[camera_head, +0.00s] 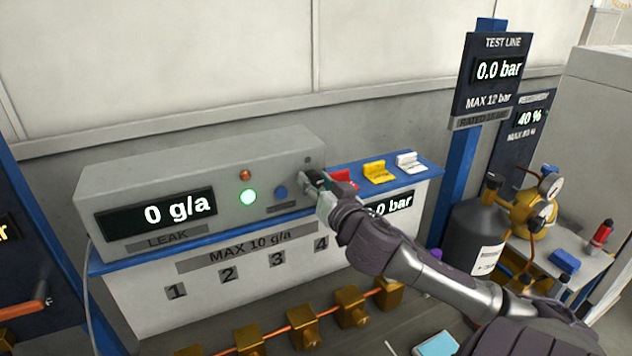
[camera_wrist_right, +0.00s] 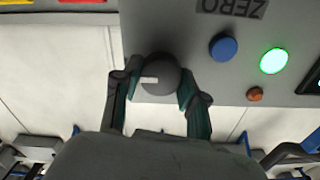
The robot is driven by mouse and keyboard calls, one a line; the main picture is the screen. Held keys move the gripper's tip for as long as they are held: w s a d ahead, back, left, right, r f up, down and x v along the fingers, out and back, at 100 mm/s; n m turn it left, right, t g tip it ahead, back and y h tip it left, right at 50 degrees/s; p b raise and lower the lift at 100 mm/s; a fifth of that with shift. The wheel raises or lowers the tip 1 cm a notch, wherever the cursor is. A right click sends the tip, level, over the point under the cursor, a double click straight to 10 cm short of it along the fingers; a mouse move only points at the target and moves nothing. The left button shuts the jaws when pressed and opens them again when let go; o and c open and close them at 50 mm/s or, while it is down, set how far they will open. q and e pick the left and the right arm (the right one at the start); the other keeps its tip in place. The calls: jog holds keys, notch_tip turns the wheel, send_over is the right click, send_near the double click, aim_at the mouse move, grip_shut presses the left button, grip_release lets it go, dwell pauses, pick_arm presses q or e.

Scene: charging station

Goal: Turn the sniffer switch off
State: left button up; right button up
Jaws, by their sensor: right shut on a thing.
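The sniffer unit (camera_head: 200,170) is a grey box reading "0 g/a" above a LEAK label, standing on a white cabinet with a blue top. Its front has a lit green lamp (camera_head: 248,197), a small orange lamp (camera_head: 245,175) and a blue button (camera_head: 281,192). My right gripper (camera_head: 312,184) is at the right end of the unit's front. In the right wrist view it is shut on a dark round knob (camera_wrist_right: 160,75) with a pale pointer mark, one finger on each side. In the head view the gripper mostly hides the knob. My left gripper is not in view.
Red (camera_head: 342,178), yellow (camera_head: 379,171) and white (camera_head: 410,162) items lie on the blue top just right of the unit. Brass blocks (camera_head: 351,306) on an orange line run below the cabinet.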

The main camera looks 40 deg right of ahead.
jog(key=n+p, duration=0.2)
jog(key=n, duration=0.2)
jog(key=shift+a+r, duration=0.1)
jog(key=n+p, duration=0.2)
jog(key=n, duration=0.2)
jog(key=shift+n, duration=0.3)
jog(key=n+p, duration=0.2)
jog(key=n, duration=0.2)
jog(key=shift+a+n, duration=0.1)
jog(key=shift+n, duration=0.2)
jog(key=shift+f+n+p, duration=0.15)
jog(key=shift+n+p, duration=0.25)
jog(key=shift+n, duration=0.7)
jog(key=shift+f+n+p, duration=0.1)
jog(key=shift+n+p, duration=0.3)
jog(key=shift+n, duration=0.7)
jog(key=o, duration=1.1)
jog(key=shift+o, duration=0.2)
